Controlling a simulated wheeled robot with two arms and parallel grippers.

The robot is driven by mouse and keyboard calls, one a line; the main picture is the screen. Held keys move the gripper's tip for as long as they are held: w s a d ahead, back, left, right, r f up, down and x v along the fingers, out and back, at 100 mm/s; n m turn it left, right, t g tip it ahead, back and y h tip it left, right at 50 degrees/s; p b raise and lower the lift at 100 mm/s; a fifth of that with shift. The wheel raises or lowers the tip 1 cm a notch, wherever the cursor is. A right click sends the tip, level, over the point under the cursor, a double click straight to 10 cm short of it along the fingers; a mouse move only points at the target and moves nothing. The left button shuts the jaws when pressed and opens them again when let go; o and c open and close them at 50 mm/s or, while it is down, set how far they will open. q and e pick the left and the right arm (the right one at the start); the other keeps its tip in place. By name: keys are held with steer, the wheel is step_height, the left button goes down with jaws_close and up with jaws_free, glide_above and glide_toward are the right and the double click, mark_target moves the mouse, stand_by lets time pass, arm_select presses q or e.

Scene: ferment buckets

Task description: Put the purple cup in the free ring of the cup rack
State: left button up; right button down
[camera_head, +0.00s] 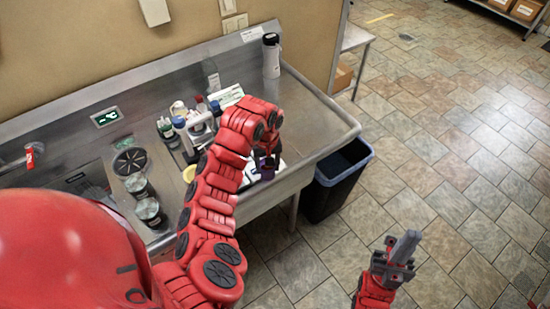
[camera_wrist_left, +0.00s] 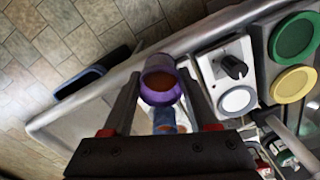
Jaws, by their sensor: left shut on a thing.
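The purple cup (camera_wrist_left: 160,82) is between the two fingers of my left gripper (camera_wrist_left: 158,88) in the left wrist view, with its open mouth and a brown inside showing. In the head view, my left gripper (camera_head: 264,153) is over the front right part of the steel counter, and the purple cup (camera_head: 267,172) shows just below it.
A white device with a black knob (camera_wrist_left: 233,66) lies close beside the cup, with green (camera_wrist_left: 296,37) and yellow (camera_wrist_left: 293,84) discs beyond. Several bottles (camera_head: 195,122) crowd the counter (camera_head: 310,115). A flask (camera_head: 271,56) stands at the back. A bin (camera_head: 337,180) stands at the counter's right end.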

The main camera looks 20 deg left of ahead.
arm_select(q)
steer(key=w+b, duration=0.1)
steer(key=w, duration=0.1)
steer(key=w+f+b, duration=0.1)
steer(key=w, duration=0.2)
steer(key=shift+b, duration=0.3)
steer(key=shift+w+r+b, duration=0.1)
steer(key=shift+w+b, duration=0.7)
steer(key=shift+w, duration=0.15)
step_height(320, 180, down, 2)
steer(key=p, duration=0.2)
steer(key=shift+s+f+p, duration=0.1)
steer(key=shift+f+p, duration=0.15)
steer(key=shift+p, duration=0.05)
steer(key=shift+f, duration=0.45)
steer(key=shift+f, duration=0.1)
steer(key=o, duration=1.4)
